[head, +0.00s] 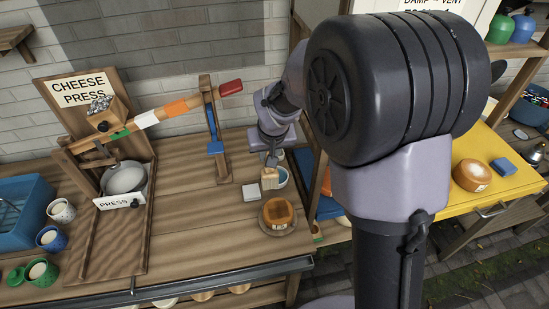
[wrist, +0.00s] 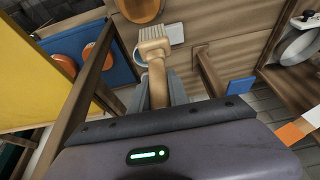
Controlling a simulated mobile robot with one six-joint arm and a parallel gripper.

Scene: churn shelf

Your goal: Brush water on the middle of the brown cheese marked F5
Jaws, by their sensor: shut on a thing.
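My gripper (head: 271,158) is shut on a wooden-handled brush, with the brush head (head: 270,178) pointing down. In the wrist view the brush handle (wrist: 157,85) runs up from between the fingers to the pale brush head (wrist: 153,47). A small bowl (head: 283,178) with blue-white contents is right at the brush head; whether the bristles touch it is hidden. A brown cheese (head: 278,210) sits on a round plate in front of the bowl, apart from the brush. Its small white label is too small to read. The cheese also shows at the top edge of the wrist view (wrist: 141,8).
A white folded cloth (head: 251,192) lies left of the brush. The cheese press (head: 124,180) and several cups stand at the left. A wooden post and blue shelf (wrist: 122,60) are close beside my gripper. Another cheese (head: 471,175) is on the yellow table.

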